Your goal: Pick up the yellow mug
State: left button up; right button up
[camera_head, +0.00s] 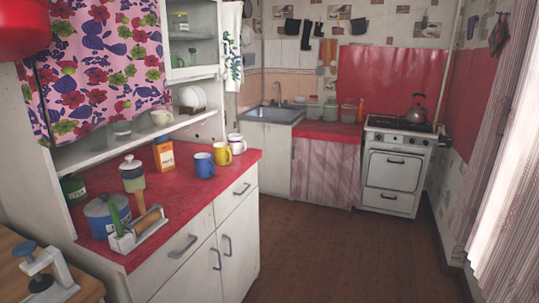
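The yellow mug (222,154) stands upright on the red top (185,190) of the white cupboard at the left. It is between a blue mug (204,167) at its front left and a white mug (237,145) at its back right. The mugs stand close together, and I cannot tell whether they touch. Neither of my grippers is in view.
An orange box (164,155), a jar, a blue pot (107,214) and a holder with a rolling pin (140,233) share the red top. A shelf (130,140) overhangs its back. The brown floor (310,250) is clear towards the stove (393,170).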

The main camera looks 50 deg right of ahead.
aim_at(223, 156)
jog(key=z, duration=1.35)
